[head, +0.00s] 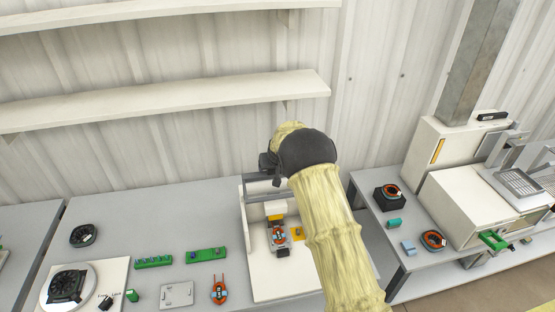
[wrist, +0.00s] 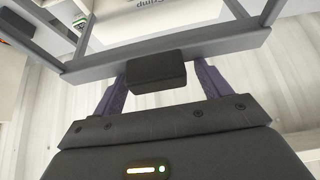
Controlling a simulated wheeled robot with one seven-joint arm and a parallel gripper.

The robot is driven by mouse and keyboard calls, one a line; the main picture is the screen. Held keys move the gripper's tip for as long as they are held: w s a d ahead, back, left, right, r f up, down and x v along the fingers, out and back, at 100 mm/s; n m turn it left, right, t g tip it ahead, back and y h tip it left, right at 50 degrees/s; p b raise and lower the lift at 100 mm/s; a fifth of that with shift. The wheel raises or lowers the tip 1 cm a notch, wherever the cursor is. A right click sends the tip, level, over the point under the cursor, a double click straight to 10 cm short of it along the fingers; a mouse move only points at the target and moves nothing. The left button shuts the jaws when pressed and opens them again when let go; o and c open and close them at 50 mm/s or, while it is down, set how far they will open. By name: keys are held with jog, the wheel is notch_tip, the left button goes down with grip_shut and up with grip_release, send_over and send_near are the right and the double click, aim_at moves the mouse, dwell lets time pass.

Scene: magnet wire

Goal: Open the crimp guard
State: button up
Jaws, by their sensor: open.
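The crimp guard (wrist: 222,50) is a grey frame with a front bar and a black block-like handle (wrist: 157,72) at the bar's middle. In the wrist view my gripper (wrist: 160,78) has its two purple fingers apart, one on each side of the handle. Whether either finger touches it, I cannot tell. In the head view the guard (head: 262,181) is at the upper part of the white crimp station (head: 285,291), partly hidden by my arm. My gripper (head: 267,163) is dark there, and its fingertips are not clear.
Green blocks (head: 205,255), a grey plate (head: 177,295) and an orange part (head: 219,290) lie on the table to the left. A shelf (head: 200,100) runs along the wall behind. A white machine (head: 462,207) stands at right.

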jog(key=b+v, duration=0.5)
jog(key=v, duration=1.1)
jog(key=shift+s+d+r, duration=0.25)
jog(key=shift+d+r, duration=0.05)
jog(key=shift+d, duration=0.05)
jog(key=s+d+f+g, duration=0.1)
jog(key=s+d, duration=0.3)
jog(key=s, duration=0.6)
jog(key=s+d+f+m+g, duration=0.1)
jog(key=s+d+f, duration=0.3)
jog(key=s, duration=0.7)
jog(key=s+d+f+m+g+h, duration=0.1)
jog(key=s+d, duration=0.4)
jog(key=s, duration=0.6)
notch_tip(320, 180, down, 2)
jog(key=shift+f+g, duration=0.15)
jog(key=shift+g, duration=0.35)
jog(key=shift+d, duration=0.1)
